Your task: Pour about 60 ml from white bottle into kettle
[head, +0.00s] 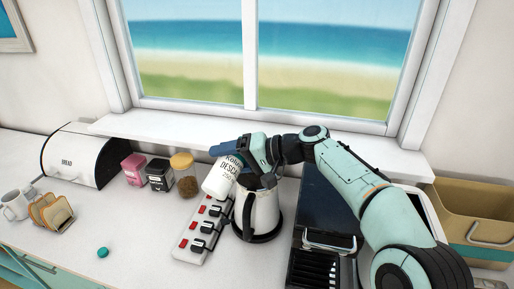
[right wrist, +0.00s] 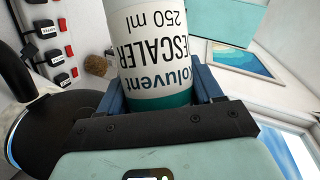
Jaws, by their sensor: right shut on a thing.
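The white bottle (head: 222,178), labelled as a 250 ml descaler, is held tilted at the upper left of the kettle, its lower end toward the lower left. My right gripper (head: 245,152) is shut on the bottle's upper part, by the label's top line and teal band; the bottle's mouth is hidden. It fills the middle of the right wrist view (right wrist: 158,50). The white kettle (head: 265,212), with a dark handle and black base, stands on the counter below the gripper; its top is mostly covered. No liquid stream shows. My left gripper is out of view.
A power strip (head: 203,228) with red switches lies left of the kettle. Pink and black canisters and a cork-lidded jar (head: 185,178) stand behind it. A dark appliance (head: 325,205) is close on the right.

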